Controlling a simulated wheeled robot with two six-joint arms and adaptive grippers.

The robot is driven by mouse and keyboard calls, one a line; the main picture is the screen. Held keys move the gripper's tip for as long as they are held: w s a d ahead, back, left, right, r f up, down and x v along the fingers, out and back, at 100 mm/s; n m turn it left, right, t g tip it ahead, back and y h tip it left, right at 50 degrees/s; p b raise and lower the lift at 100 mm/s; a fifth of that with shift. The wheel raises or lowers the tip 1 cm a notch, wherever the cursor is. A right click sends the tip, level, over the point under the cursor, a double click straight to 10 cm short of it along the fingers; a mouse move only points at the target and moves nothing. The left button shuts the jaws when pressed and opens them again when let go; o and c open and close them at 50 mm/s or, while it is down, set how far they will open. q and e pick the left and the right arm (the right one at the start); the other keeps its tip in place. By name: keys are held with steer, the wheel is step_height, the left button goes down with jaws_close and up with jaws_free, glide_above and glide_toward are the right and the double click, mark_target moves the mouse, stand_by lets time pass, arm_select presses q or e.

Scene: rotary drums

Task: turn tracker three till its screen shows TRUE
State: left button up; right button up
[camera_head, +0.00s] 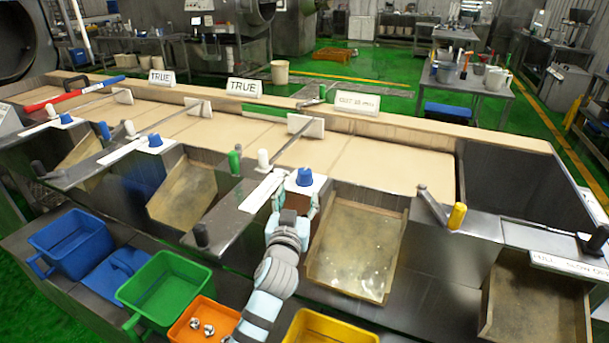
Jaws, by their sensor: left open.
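The third screen from the left (357,101), a white plate on the back ledge, reads something like "OUT" with a number, too small to be sure; it does not read TRUE. The third blue knob (305,176) sits on a white plate at the front of the bench, and I take it for tracker three's. My left gripper (297,200) is open just in front of and below this knob, its fingers spread either side of a brown front face. I cannot tell whether it touches the knob. My right gripper is out of view.
A white peg (263,158) and a green handle (235,162) stand left of the knob. A yellow handle (457,215) stands to the right. Green (166,281) and orange bins (204,320) are below.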

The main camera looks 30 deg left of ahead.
mark_target(303, 175)
arm_select(q)
steer(key=x, duration=0.4)
steer(key=b+x, duration=0.1)
steer(key=x, duration=0.3)
steer(key=b+x, duration=0.1)
steer(key=x, duration=0.3)
steer(key=shift+w+f, duration=0.1)
steer(key=shift+f, duration=0.2)
steer(key=shift+w+a+r, duration=0.1)
steer(key=shift+w+a, duration=0.05)
steer(key=shift+w, duration=0.1)
